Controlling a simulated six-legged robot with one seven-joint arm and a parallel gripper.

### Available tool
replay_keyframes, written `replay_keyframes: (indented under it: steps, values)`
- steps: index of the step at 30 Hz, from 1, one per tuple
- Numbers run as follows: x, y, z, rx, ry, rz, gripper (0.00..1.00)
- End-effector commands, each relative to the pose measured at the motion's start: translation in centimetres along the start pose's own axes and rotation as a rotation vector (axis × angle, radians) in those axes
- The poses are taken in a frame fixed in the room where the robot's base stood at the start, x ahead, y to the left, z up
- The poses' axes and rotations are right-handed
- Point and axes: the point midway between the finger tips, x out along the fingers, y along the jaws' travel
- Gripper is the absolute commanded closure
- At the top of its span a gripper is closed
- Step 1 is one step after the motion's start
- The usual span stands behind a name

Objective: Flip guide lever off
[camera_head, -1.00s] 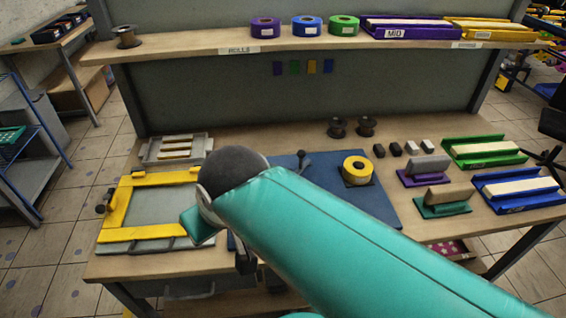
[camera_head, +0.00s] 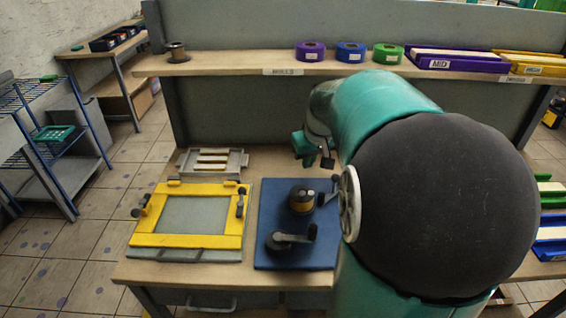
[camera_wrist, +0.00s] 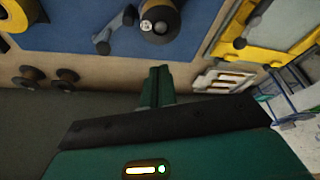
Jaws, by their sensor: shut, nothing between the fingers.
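A small dark lever (camera_head: 332,188) stands at the back of the blue board (camera_head: 270,208), partly beside my arm in the head view. It shows in the wrist view as a grey lever (camera_wrist: 115,30) on the blue surface. A dark round roller (camera_head: 303,198) with a yellow band is left of it. Another crank-like lever (camera_head: 290,239) is at the board's front. I cannot tell which is the guide lever. My gripper is shut and empty in the wrist view (camera_wrist: 158,72), apart from the lever. In the head view it is small, above the board's back edge.
A yellow frame (camera_head: 187,240) with dark side clamps lies left of the board. A grey tray (camera_head: 212,162) is behind it. The shelf (camera_head: 240,66) above holds coloured rolls. In the wrist view, two spools (camera_wrist: 65,79) stand at left. My arm hides the bench's right-hand middle.

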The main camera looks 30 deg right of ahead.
Motion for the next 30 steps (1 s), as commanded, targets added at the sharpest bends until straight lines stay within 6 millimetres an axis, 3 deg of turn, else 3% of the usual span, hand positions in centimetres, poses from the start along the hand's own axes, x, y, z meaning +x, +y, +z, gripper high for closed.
replay_keyframes:
  steps: [1,3,6,20,30]
  values:
    - [0.9,1.8,-0.2,0.017,-0.007,-0.001,1.00]
    - [1.6,3.4,-0.4,0.025,-0.010,-0.001,1.00]
    - [2.1,4.4,-0.5,0.029,-0.010,-0.001,1.00]
    - [2.9,4.4,-0.5,0.029,-0.011,-0.002,1.00]
    - [8.6,4.4,-0.4,0.030,-0.014,-0.003,1.00]
